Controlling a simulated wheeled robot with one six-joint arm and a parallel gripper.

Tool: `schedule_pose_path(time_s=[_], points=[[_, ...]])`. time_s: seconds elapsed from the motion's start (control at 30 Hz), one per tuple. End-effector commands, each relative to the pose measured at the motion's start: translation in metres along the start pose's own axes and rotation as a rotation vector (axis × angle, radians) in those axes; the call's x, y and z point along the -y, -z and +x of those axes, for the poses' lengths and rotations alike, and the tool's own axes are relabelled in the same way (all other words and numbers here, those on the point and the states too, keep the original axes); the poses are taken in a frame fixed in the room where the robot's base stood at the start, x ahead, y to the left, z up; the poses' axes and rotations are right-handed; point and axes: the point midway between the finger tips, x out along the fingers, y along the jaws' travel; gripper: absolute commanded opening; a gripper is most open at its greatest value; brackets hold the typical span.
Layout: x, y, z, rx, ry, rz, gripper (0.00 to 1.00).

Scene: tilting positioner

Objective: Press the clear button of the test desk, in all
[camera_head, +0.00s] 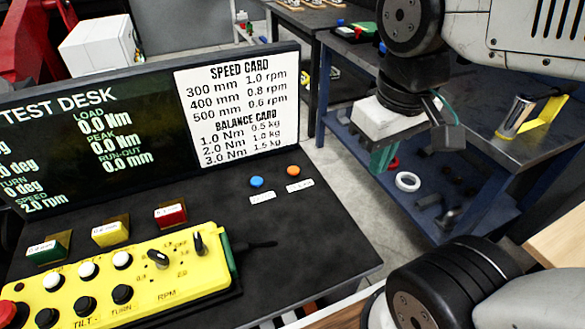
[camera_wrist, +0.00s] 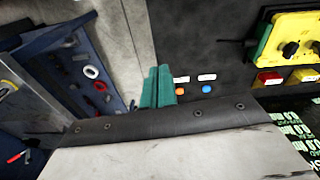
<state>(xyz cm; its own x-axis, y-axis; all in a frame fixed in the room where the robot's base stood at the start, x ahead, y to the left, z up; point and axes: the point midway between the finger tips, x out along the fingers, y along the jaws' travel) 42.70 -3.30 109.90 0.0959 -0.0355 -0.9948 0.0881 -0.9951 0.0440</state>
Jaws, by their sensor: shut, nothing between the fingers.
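The test desk (camera_head: 330,235) is a black top with a tilted display behind it. Near its far right corner are a blue button (camera_head: 256,182) and an orange button (camera_head: 293,171), each with a small white label too small to read. Which one is clear I cannot tell. The wrist view also shows the orange button (camera_wrist: 180,91) and the blue button (camera_wrist: 206,89). My gripper (camera_head: 381,160) has teal fingers that are shut and empty, right of the desk's edge in the head view. In the wrist view the fingers (camera_wrist: 157,88) appear just left of the orange button, apart from it.
A yellow pendant (camera_head: 140,275) with knobs and buttons lies on the desk's front left. Green, yellow and red labelled blocks (camera_head: 170,214) stand behind it. The display (camera_head: 90,140) rises at the back with a white card. A blue workbench (camera_head: 440,190) stands at right, beyond the floor gap.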

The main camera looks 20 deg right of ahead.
Motion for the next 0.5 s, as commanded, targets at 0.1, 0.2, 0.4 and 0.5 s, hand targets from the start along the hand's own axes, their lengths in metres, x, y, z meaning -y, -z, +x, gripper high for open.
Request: schedule_pose_path(time_s=[0.1, 0.2, 0.4, 0.5], points=[[-0.004, 0.022, 0.006, 0.069, -0.068, -0.251, 0.00], [-0.013, 0.050, 0.015, 0.162, -0.145, -0.568, 0.00], [-0.014, 0.121, 0.042, 0.403, -0.268, -1.276, 0.00], [-0.006, 0.157, 0.061, 0.541, -0.303, -1.616, 0.00]])
